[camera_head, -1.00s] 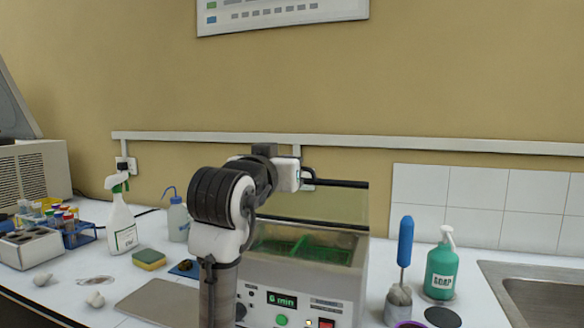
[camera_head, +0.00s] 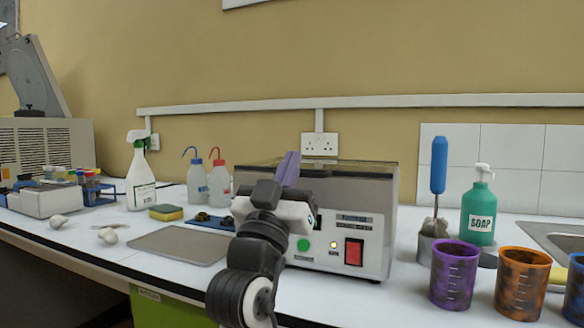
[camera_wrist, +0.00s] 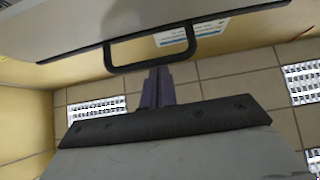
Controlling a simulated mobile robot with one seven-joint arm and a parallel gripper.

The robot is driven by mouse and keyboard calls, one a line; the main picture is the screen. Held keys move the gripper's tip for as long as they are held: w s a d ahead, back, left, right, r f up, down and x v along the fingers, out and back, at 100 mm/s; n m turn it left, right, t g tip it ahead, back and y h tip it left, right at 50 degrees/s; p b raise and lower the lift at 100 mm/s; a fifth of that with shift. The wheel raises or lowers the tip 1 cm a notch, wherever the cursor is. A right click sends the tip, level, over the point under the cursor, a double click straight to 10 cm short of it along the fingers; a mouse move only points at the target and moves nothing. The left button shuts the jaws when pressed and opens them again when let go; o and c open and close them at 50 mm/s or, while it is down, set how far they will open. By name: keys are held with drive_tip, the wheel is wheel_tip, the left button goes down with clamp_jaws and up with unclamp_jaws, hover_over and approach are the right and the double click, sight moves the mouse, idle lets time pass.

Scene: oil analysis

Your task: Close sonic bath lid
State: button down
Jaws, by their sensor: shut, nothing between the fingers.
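The sonic bath (camera_head: 368,208) is a grey-white box on the bench with a red switch and a green button. Its lid (camera_head: 345,163) lies flat across the top and looks closed. My gripper (camera_head: 290,167) has purple fingers pointing up, just in front of the bath's upper left front, and hides part of that front. I cannot tell whether it touches the lid. In the wrist view my shut, empty fingers (camera_wrist: 158,88) stand close to a black handle-like bar (camera_wrist: 165,46) under a grey panel; I cannot tell if this belongs to the lid.
A soap bottle (camera_head: 478,215), a purple beaker (camera_head: 454,274) and an orange beaker (camera_head: 522,284) stand right of the bath. A spray bottle (camera_head: 141,178), wash bottles (camera_head: 219,187), a sponge (camera_head: 166,212) and a grey mat (camera_head: 178,245) are to the left.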

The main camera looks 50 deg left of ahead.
wheel_tip(320, 180, down, 2)
drive_tip(key=shift+f+b, duration=0.1)
drive_tip(key=shift+b, duration=0.55)
